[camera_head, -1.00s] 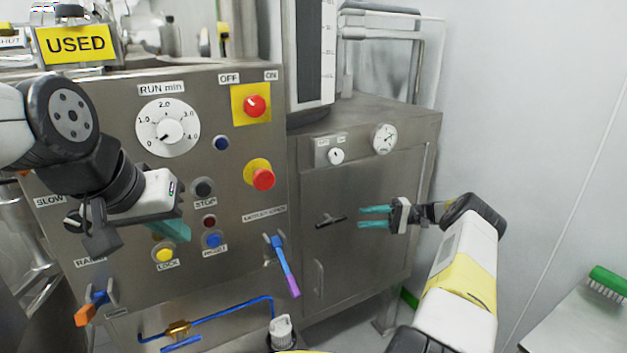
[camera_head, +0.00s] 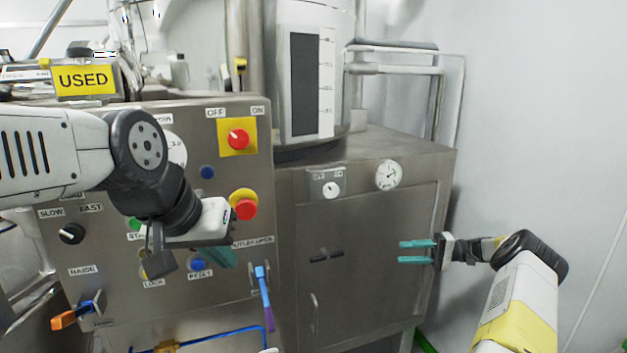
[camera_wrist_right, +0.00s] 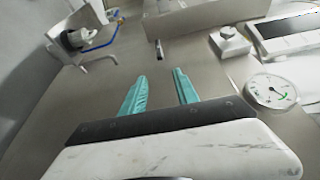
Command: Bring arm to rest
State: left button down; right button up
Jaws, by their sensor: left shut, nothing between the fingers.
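My left arm comes in from the left in the head view, and its gripper (camera_head: 222,256) hangs in front of the control panel (camera_head: 105,325), its teal fingers together and empty. It covers part of the lower buttons and the timer dial. My right gripper (camera_head: 416,252) is in front of the steel cabinet door (camera_head: 365,225), fingers pointing left. Its two teal fingers are apart with nothing between them. In the right wrist view the right gripper (camera_wrist_right: 160,92) also shows open and empty, facing the steel surface.
A red emergency-type button (camera_head: 244,206), a red switch on a yellow plate (camera_head: 238,139) and a blue-purple lever (camera_head: 264,297) stick out from the panel. A gauge (camera_head: 388,175) and small knob (camera_head: 331,190) sit above the door. The white wall (camera_head: 540,130) is at right.

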jog(key=s+a+r+g+h, duration=0.1)
jog(key=s+a+r+h, duration=0.2)
jog(key=a+r, duration=0.25)
jog(key=s+a+r+n+h, duration=0.1)
jog(key=s+a+r+h, duration=0.25)
jog(key=r, duration=0.35)
jog(key=s+a+r+g+h, duration=0.1)
jog(key=s+a+r+h, duration=0.2)
jog(key=a+r, duration=0.25)
jog(key=s+r+t+h, duration=0.2)
jog(key=s+t+h, duration=0.1)
jog(key=s, duration=0.9)
jog(key=s+r+t+h, duration=0.3)
jog(key=s+t, duration=0.1)
jog(key=s, duration=0.8)
jog(key=shift+s+r+t, duration=0.2)
jog(key=shift+s+t, duration=0.1)
jog(key=shift+t, duration=0.1)
jog(key=shift+d, duration=0.1)
